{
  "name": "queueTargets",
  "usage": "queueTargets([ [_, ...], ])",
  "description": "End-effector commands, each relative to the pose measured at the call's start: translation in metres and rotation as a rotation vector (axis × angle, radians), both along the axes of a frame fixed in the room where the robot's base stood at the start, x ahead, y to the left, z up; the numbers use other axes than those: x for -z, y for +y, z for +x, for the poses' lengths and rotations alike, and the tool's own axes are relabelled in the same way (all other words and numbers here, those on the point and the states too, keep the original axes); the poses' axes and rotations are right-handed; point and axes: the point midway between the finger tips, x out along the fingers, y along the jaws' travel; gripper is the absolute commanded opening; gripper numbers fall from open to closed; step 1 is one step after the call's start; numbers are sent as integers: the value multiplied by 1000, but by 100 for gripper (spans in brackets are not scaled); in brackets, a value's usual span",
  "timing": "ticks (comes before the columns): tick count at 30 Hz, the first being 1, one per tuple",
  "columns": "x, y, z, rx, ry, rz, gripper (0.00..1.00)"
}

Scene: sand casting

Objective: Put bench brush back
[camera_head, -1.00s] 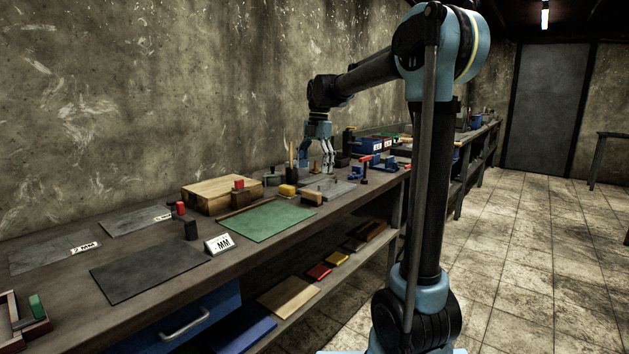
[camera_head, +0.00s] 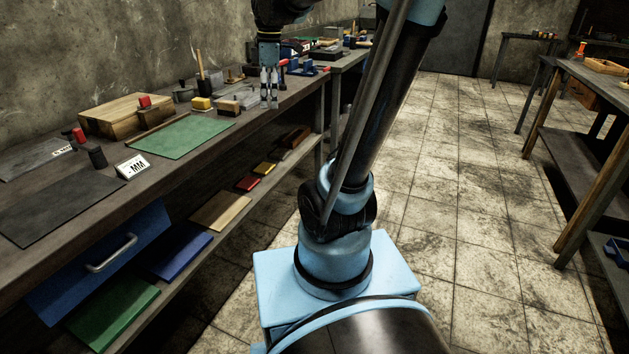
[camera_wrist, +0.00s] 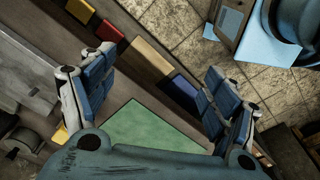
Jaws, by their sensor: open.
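My gripper (camera_head: 269,102) is open and empty, hanging fingers down near the bench's front edge, right of the green mat (camera_head: 180,137). In the wrist view my gripper's (camera_wrist: 158,88) two blue-padded fingers are spread wide, with the green mat (camera_wrist: 150,132) and the bench edge below and nothing between them. I cannot clearly pick out the bench brush. A small tan block (camera_head: 228,108) with a darker side lies at the mat's far right corner, left of my gripper; it may be a brush, but it is too small to tell.
The shelf below holds coloured boards (camera_head: 180,255). A blue drawer (camera_head: 95,262) is in the bench front. The tiled floor (camera_head: 470,200) is clear; another table stands right.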

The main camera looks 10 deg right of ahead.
Motion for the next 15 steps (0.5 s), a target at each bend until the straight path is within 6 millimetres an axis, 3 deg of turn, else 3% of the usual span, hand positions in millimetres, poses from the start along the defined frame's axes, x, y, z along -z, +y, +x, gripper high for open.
queueTargets([
  [3, 22, -20, -33, 209, -10, 4, 80],
  [15, 115, -68, -131, 927, -52, 48, 80],
])
